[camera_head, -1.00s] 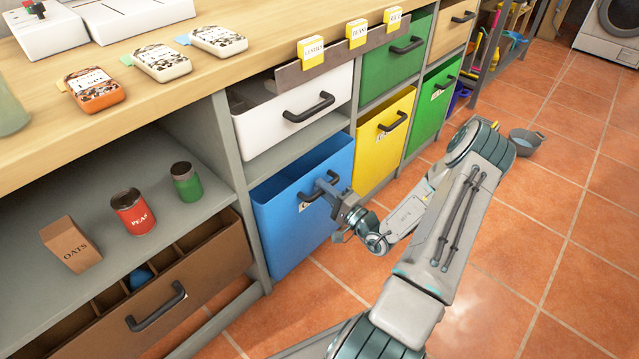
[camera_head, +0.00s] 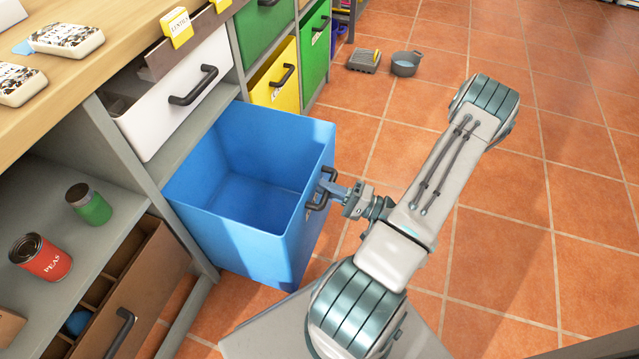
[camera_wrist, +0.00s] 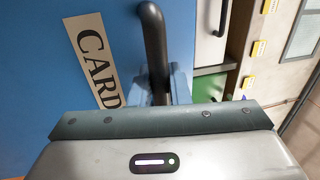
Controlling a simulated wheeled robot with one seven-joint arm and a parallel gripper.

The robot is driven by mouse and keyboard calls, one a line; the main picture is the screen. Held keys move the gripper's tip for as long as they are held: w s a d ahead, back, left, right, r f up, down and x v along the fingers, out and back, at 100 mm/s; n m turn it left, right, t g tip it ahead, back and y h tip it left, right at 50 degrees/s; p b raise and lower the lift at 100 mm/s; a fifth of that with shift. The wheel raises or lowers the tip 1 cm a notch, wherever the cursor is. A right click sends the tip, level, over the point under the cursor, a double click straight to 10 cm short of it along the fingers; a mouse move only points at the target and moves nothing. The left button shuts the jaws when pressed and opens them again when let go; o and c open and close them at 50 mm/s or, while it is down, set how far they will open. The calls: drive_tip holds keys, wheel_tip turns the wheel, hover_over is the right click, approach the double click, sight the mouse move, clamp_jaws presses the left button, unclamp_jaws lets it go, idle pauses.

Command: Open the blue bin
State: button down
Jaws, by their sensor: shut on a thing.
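The blue bin (camera_head: 200,216) is pulled well out of the shelf unit in the head view, and its inside looks empty. Its dark handle (camera_head: 321,188) is on the front face. My gripper (camera_head: 326,187) is shut on that handle. In the wrist view the blue front (camera_wrist: 40,65) carries a label (camera_wrist: 92,60) reading "CARD", with any further letters hidden.
A white drawer (camera_head: 185,95) stands slightly open above the blue bin. A yellow bin (camera_head: 275,80) and green bins lie beyond it. A brown drawer (camera_head: 140,280) is at lower left.

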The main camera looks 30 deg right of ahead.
drive_tip(key=shift+s+d, duration=0.25)
drive_tip(key=shift+s, duration=0.15)
drive_tip(key=c, duration=1.4)
unclamp_jaws()
drive_tip(key=p+v, duration=0.2)
drive_tip(key=v, duration=1.2)
drive_tip(key=shift+w, duration=0.1)
